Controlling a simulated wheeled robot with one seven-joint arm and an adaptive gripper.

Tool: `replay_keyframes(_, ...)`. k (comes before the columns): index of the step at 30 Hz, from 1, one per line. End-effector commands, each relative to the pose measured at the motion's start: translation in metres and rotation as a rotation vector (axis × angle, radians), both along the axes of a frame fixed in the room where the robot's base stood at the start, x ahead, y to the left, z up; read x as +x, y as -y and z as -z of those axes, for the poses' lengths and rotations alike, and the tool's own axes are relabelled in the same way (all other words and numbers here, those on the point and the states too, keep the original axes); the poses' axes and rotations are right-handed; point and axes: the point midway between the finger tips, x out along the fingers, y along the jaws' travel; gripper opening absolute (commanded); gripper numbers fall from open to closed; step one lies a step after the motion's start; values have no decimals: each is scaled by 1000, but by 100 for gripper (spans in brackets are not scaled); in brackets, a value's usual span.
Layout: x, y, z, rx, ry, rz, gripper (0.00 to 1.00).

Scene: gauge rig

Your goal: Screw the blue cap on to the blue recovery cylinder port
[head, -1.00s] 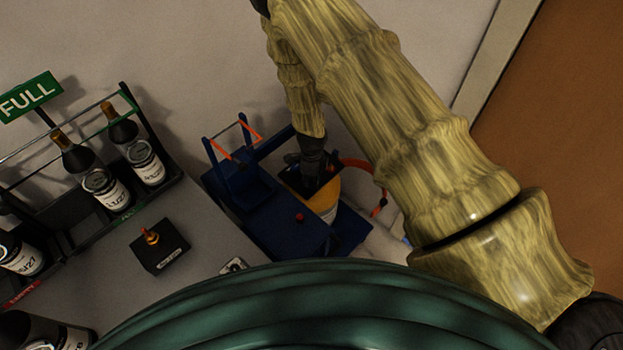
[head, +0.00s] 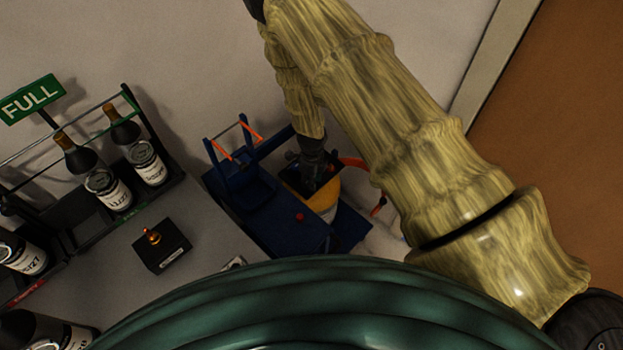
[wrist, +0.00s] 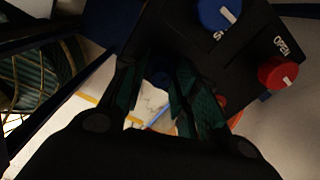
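My gripper (wrist: 155,88) is at the blue rig (head: 285,228), above its yellow-banded cylinder (head: 322,205). In the wrist view its two dark green fingers stand apart. A small dark blue shape (wrist: 159,77) shows between the fingertips; it may be the blue cap, but I cannot tell whether it is gripped. The port is not clear in either view. A blue knob (wrist: 217,13) with a white mark and a red knob (wrist: 278,73) beside the word OPEN sit on a black block just past the fingers.
An orange-red hose (head: 354,163) curves off the rig's right side. A small black block with a brass fitting (head: 152,236) stands on the grey bench, left of the rig. A rack of bottles (head: 132,142) with a green FULL sign (head: 31,99) is at far left.

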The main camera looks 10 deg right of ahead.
Motion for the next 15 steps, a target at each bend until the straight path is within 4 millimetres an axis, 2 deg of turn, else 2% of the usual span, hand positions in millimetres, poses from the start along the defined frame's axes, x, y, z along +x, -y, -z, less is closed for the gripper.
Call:
replay_keyframes(2,0,0,0,0,0,0,34)
replay_keyframes(5,0,0,0,-1,1,0,52)
replay_keyframes(6,0,0,0,-1,1,0,55)
replay_keyframes(15,1,0,-1,0,1,0,55)
